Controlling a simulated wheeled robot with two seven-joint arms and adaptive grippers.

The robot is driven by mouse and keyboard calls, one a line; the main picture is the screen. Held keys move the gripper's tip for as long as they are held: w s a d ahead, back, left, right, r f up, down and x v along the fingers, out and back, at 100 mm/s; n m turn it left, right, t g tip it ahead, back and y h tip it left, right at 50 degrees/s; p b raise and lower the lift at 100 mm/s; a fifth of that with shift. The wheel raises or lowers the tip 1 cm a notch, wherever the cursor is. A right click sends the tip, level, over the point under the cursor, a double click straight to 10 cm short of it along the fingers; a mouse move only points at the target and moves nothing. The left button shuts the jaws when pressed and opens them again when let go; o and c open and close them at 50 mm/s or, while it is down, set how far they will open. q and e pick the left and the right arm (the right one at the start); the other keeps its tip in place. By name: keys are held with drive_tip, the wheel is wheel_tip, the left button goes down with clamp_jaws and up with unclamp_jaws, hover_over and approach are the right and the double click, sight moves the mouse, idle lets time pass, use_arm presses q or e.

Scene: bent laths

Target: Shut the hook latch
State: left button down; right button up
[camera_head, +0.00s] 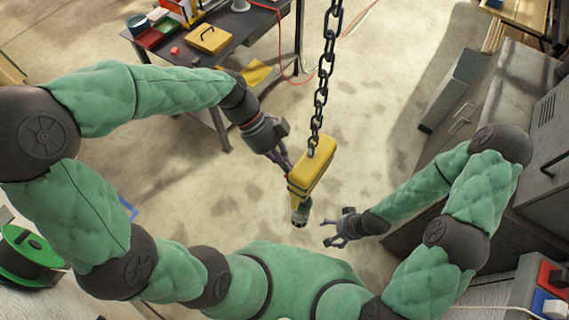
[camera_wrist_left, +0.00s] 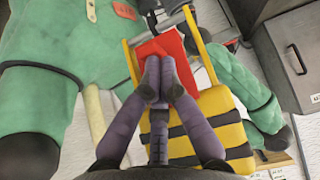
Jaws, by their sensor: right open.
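A yellow block (camera_head: 313,172) hangs from a dark chain in the head view, with a dark metal part (camera_head: 299,213) at its lower end. In the left wrist view the block (camera_wrist_left: 221,98) is yellow with black stripes, and a red piece (camera_wrist_left: 192,62) shows at its far end. My left gripper (camera_head: 287,167) is beside the block's left side. Its purple fingers (camera_wrist_left: 160,82) are drawn together in front of the red piece; whether they touch it I cannot tell. I cannot make out the hook latch clearly. My right gripper (camera_head: 329,231) is open and empty, right of the lower end.
The chain (camera_head: 321,92) runs up out of view. A dark table (camera_head: 248,40) with a yellow case (camera_head: 208,39) and boxes stands at the back left. Grey cabinets (camera_head: 480,90) line the right. Bare floor (camera_head: 375,110) lies around the block.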

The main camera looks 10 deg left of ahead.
use_arm(q)
drive_tip(key=shift+s+f, duration=0.2)
drive_tip(key=shift+f, duration=0.15)
drive_tip(key=shift+r, duration=0.15)
